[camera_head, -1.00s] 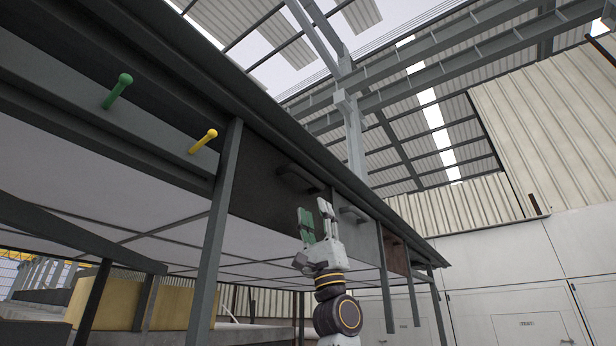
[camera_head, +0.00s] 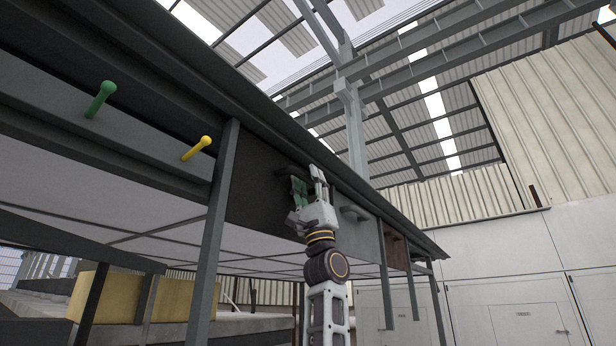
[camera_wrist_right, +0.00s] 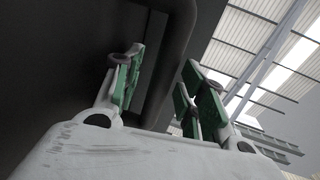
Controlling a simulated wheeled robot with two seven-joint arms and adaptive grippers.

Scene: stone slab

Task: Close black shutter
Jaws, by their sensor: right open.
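The black shutter (camera_head: 258,188) is a dark panel hanging under the long overhead beam, right of the nearest post. Its dark bar handle is partly hidden behind my right gripper (camera_head: 307,181) in the head view. The right gripper is raised at the shutter's right part, with its green-padded fingers spread. In the right wrist view, the open fingers (camera_wrist_right: 165,88) have the dark handle (camera_wrist_right: 178,55) between or just beyond them; I cannot tell whether they touch it. The shutter face (camera_wrist_right: 60,60) fills the left of that view. My left gripper is not in view.
A grey shutter with a handle (camera_head: 354,213) and a brown panel (camera_head: 395,249) hang farther right. Green (camera_head: 101,99) and yellow (camera_head: 197,148) pegs stick out at the left. A post (camera_head: 212,230) stands left of my arm.

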